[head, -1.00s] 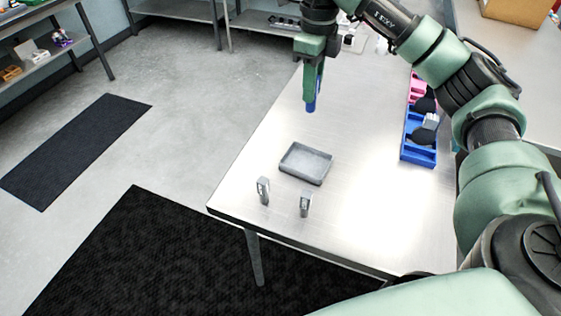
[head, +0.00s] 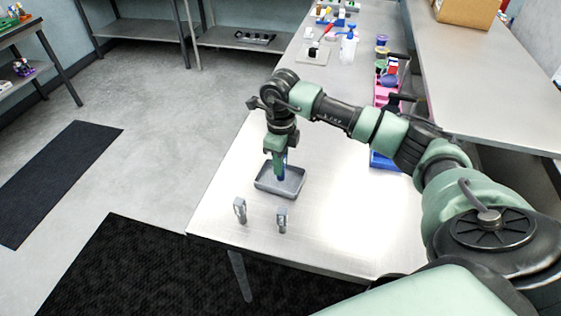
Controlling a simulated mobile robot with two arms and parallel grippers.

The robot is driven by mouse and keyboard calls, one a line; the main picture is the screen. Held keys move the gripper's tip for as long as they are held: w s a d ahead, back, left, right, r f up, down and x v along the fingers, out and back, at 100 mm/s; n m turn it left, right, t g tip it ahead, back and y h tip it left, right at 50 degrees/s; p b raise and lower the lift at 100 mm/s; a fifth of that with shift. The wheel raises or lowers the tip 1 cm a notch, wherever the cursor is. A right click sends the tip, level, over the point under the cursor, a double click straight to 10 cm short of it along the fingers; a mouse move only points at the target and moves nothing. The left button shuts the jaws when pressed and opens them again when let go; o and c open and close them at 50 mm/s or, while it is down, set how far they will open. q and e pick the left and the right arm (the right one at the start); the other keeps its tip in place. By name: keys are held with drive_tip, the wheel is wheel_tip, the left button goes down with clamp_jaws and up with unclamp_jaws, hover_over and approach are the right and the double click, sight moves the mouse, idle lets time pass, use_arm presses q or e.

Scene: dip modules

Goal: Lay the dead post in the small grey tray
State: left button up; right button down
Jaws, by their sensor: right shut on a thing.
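My right gripper (head: 279,168) is shut on a slim blue post (head: 282,178), which points downward from between the fingers. Most of the post is hidden by the fingers. The small grey tray (head: 293,193) lies on the metal table below the gripper. The lower end of the post shows against the inside of the tray; I cannot tell whether it touches the floor of the tray. My left gripper is not in view.
Two small grey upright pieces, a left one (head: 240,210) and a right one (head: 282,220), stand in front of the tray. A blue bin (head: 384,161) and a pink bin (head: 384,97) lie to the right, partly behind my arm. The table's (head: 345,222) front right is clear.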

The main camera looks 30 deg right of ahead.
drive_tip(key=shift+f, duration=0.45)
drive_tip(key=shift+f, duration=0.1)
drive_tip(key=c, duration=1.3)
unclamp_jaws()
drive_tip(key=shift+o, duration=0.2)
